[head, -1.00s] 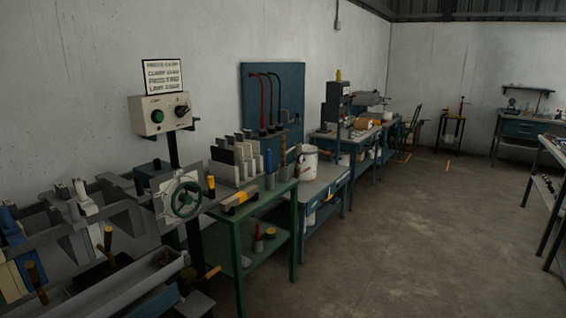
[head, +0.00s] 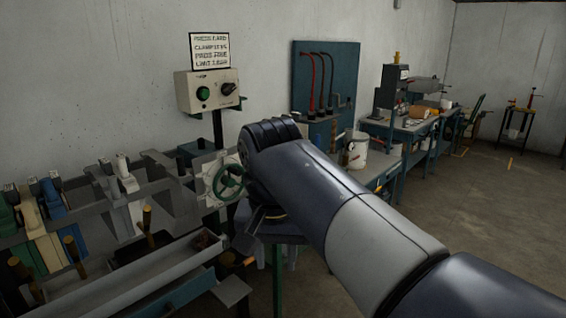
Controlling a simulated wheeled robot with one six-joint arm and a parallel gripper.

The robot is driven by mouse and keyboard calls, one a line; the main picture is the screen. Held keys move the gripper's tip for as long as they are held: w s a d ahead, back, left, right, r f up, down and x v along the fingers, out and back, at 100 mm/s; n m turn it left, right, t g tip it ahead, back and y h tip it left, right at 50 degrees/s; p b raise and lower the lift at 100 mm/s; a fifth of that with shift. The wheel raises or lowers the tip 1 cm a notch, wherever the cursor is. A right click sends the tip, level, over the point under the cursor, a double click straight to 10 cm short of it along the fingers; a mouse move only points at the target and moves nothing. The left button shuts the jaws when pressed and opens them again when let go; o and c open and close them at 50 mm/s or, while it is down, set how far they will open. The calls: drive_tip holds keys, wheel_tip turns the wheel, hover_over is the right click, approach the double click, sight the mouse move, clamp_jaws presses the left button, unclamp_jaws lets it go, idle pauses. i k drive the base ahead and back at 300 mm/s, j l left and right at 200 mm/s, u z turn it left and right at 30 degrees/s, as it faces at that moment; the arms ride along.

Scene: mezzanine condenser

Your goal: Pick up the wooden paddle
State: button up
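I cannot make out the wooden paddle for certain. Several brown handles stand at the left workbench, among them one upright handle (head: 147,218). A white bucket (head: 357,152) with something in its opening stands behind my arm; its contents are too small to tell. My arm reaches from the lower right corner to the middle of the head view. Its end is over the green table beside the handwheel. My gripper (head: 258,222) is partly hidden under the wrist, and its fingers cannot be made out. My arm covers most of the green table and its blocks.
A green handwheel (head: 229,182) and a control box (head: 208,92) on a post stand close left of my wrist. A long grey trough (head: 150,285) is at the lower left. A blue tool board (head: 325,80) hangs behind. The floor at right is open.

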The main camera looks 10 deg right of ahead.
sight(334, 131)
drive_tip(key=i+l+z, duration=0.25)
drive_tip(key=i+z, duration=0.25)
drive_tip(key=i, duration=0.4)
drive_tip(key=i+j+z, duration=0.15)
drive_tip(key=i+z, duration=0.3)
drive_tip(key=i, duration=0.45)
drive_tip(key=i+l, duration=0.1)
drive_tip(key=i, duration=0.6)
drive_tip(key=i+l, duration=0.15)
drive_tip(key=i, duration=0.55)
drive_tip(key=i+j+u, duration=0.15)
drive_tip(key=i+u, duration=0.4)
drive_tip(key=u, duration=0.25)
drive_tip(key=i+u, duration=0.35)
